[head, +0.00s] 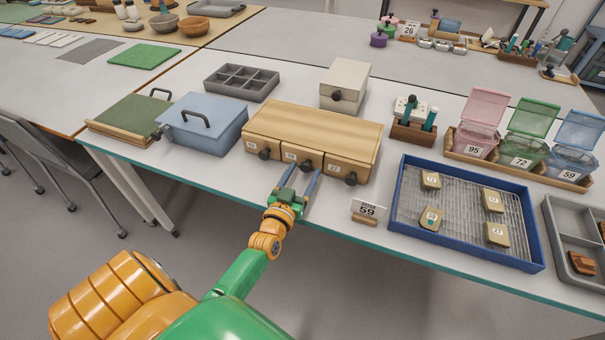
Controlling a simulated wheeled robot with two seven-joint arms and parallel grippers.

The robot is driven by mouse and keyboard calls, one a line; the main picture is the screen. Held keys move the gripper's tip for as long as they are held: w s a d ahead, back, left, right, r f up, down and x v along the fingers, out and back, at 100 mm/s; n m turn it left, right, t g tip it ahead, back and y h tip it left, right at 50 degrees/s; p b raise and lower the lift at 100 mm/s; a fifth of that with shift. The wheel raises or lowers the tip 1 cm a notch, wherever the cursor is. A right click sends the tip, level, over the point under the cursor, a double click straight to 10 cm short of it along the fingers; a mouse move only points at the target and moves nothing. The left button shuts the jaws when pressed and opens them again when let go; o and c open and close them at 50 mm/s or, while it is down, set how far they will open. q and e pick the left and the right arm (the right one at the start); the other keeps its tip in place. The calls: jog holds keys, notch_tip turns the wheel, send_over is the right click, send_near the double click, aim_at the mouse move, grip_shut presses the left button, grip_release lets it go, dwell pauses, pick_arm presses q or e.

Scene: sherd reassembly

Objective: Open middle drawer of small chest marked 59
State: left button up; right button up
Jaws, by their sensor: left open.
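A small wooden chest (320,120) with three drawers side by side stands near the table's front edge. The middle drawer (290,156) has a small label and a dark round knob (304,166), and looks closed. A card reading 59 (367,211) stands on the table in front and to the right of the chest; the drawer labels are too small to read surely. My left gripper (300,172) is open in front of the middle drawer, its fingers on either side of the knob. Contact cannot be told. My right gripper is not in view.
A blue lidded box (205,120) stands close left of the chest. A blue-rimmed tray (395,205) with several tagged sherds is to the right. A pen holder (413,132) and a beige box (345,80) stand behind.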

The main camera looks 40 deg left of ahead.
pick_arm(q)
jog(key=shift+s, duration=0.1)
grip_shut()
dwell(1.2)
